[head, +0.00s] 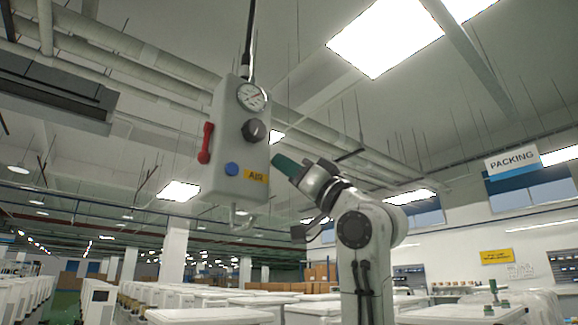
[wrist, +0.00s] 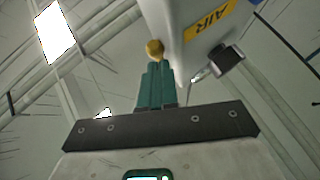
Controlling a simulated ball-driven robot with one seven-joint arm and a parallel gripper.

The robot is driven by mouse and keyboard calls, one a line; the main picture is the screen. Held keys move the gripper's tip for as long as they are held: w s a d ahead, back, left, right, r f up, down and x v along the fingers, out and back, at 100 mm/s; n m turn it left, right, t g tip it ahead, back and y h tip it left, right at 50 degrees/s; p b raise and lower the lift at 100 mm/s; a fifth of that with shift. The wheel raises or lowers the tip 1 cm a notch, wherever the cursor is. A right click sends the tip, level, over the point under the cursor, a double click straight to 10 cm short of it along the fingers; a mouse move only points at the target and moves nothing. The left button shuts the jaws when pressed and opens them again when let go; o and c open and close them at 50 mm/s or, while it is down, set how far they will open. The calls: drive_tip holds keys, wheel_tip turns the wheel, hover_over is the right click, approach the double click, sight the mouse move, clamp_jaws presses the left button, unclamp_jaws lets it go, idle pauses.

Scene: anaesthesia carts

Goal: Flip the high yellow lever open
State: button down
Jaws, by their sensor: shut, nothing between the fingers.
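A grey box (head: 223,131) with a yellow AIR label hangs high on a dark cable; the box (wrist: 184,14) also fills the top of the wrist view. A yellow ball-shaped knob (wrist: 155,48), seemingly the lever's end, shows beside the box edge in the wrist view. The rest of the lever is hidden, and I cannot make it out in the head view. My gripper (head: 278,162) has green fingers, shut and empty, beside the box's right side. In the wrist view the fingertips (wrist: 156,65) are just below the yellow knob; I cannot tell whether they touch it.
White carts (head: 210,315) stand below. The air right of my arm is clear.

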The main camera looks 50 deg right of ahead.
drive_tip(key=shift+w+d+f, duration=0.15)
drive_tip(key=shift+w, duration=0.25)
drive_tip(key=shift+w, duration=0.1)
idle(0.5)
